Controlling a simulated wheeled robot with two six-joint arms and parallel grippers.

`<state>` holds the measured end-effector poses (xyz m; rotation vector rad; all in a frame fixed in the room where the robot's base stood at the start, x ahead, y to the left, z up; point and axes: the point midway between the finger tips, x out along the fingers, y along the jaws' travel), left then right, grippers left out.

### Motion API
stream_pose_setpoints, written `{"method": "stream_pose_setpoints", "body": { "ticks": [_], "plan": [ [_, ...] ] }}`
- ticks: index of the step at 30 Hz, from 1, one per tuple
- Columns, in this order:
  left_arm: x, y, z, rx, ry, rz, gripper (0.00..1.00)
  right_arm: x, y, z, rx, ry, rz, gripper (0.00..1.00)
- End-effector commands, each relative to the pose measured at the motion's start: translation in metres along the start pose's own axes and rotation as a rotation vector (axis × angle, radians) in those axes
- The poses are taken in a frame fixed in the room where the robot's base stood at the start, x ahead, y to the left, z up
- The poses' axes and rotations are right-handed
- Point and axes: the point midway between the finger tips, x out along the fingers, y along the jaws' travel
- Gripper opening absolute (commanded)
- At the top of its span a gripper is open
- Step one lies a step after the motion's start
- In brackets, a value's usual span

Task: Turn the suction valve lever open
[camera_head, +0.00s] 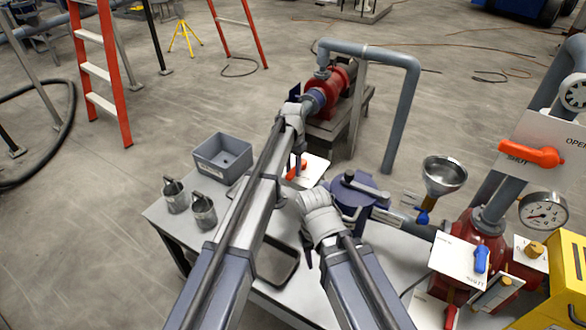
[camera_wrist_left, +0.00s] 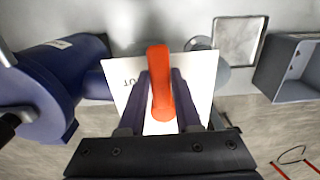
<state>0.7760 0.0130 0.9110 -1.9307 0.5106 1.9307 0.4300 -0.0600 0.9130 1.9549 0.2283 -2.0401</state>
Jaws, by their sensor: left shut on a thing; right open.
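The orange valve lever (camera_head: 296,171) stands in front of a white label plate (camera_head: 316,168) beside the blue filter pot (camera_head: 362,187). In the left wrist view, the lever (camera_wrist_left: 160,85) lies between the two fingers of my left gripper (camera_wrist_left: 160,104), which is shut on it. Letters ending in "UT" show on the plate (camera_wrist_left: 130,105) left of the lever; the rest of the plate's text is hidden. In the head view, my left arm covers part of the lever. My right gripper (camera_head: 308,252) is open and empty over the bench, in front of the pot.
A steel funnel (camera_head: 444,172), a gauge (camera_head: 543,211), another orange lever (camera_head: 531,153) and a blue lever (camera_head: 482,258) are at right. A red pump (camera_head: 326,98) stands behind.

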Motion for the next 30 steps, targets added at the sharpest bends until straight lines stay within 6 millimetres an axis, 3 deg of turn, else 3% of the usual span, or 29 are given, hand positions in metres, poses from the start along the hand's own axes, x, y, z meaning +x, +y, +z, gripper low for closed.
{"method": "stream_pose_setpoints", "body": {
  "ticks": [4,30],
  "plan": [
    [0.0,0.0,0.0,0.0,0.0,0.0,0.0,0.0,0.0,0.0,0.0,0.0,0.0,0.5],
    [0.0001,0.0,0.0,0.0,0.0,0.0,0.0,0.0001,0.0,0.0,0.0,0.0,0.0,0.5]
  ]
}}
